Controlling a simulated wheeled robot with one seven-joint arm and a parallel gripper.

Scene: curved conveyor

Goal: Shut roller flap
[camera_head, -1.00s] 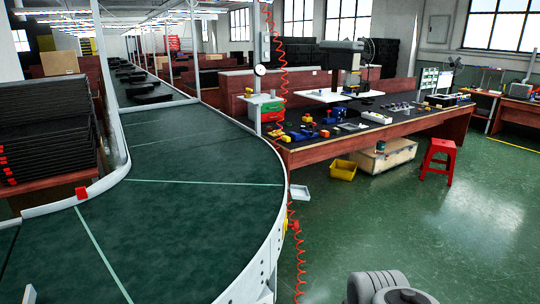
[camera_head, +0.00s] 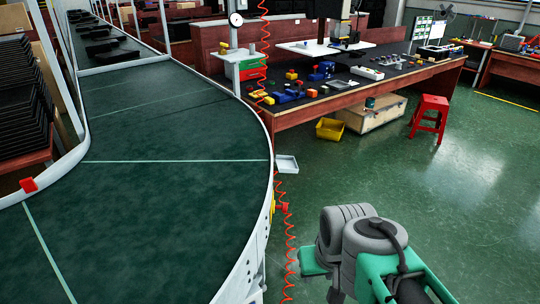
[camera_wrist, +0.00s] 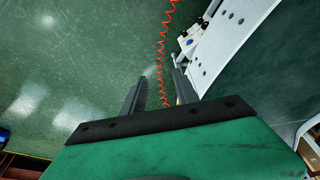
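No part that I can surely call the roller flap stands out in either view. The curved conveyor (camera_head: 170,205) fills the left of the head view, with a dark green belt and pale metal rims. A small white tray-like piece (camera_head: 286,164) sits just outside its right rim; whether it is joined to the conveyor is unclear. My gripper (camera_wrist: 160,76) is open and empty, its two dark fingers apart. In the wrist view it points along the conveyor's white side frame (camera_wrist: 228,55), which lies to its right. In the head view my arm is low right, fingers hidden.
A coiled red hose (camera_head: 287,235) hangs beside the conveyor and shows beyond my fingers in the wrist view (camera_wrist: 160,50). A workbench (camera_head: 340,95), yellow bin (camera_head: 330,129), wooden crate (camera_head: 372,114) and red stool (camera_head: 430,113) stand behind. The green floor at right is clear.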

